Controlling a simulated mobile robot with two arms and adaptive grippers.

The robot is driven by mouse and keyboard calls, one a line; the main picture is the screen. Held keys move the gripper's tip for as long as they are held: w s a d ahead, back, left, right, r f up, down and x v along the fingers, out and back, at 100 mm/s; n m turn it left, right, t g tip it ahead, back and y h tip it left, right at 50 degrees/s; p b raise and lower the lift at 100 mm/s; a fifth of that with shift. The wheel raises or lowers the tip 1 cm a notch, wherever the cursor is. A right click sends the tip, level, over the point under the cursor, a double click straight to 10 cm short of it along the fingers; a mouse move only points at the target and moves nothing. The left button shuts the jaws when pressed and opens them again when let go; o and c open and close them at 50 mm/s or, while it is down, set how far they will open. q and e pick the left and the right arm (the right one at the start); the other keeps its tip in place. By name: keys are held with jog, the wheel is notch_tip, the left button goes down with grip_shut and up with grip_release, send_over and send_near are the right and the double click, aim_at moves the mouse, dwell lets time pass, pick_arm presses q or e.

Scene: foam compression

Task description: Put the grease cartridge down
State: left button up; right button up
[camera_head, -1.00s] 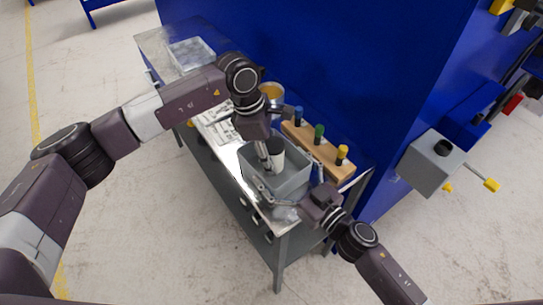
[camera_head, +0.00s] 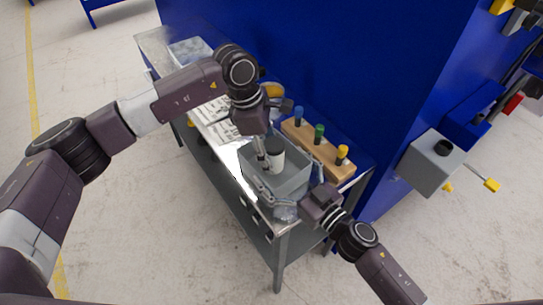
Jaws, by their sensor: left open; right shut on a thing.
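The grease cartridge (camera_head: 277,162), a pale cylinder with a dark cap, is upright inside the grey bin (camera_head: 296,184) on the bench. My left gripper (camera_head: 265,158) reaches down from above and is open, with a finger close beside the cartridge's left side. I cannot tell whether they touch; the cartridge's base is hidden. My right gripper (camera_head: 287,198) is at the bin's near right side, shut on what looks like the bin's wall.
A wooden block (camera_head: 318,151) with blue, green and yellow-topped pegs stands behind the bin. A yellow round container (camera_head: 272,90), papers (camera_head: 212,112) and a clear tray (camera_head: 188,50) are farther left. A blue wall (camera_head: 330,70) bounds the bench behind.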

pick_arm(q)
jog(key=v, duration=1)
jog(key=shift+r, duration=0.2)
jog(key=shift+a, duration=0.1)
pick_arm(e)
jog(key=o, duration=1)
jog(key=shift+s+d, duration=0.1)
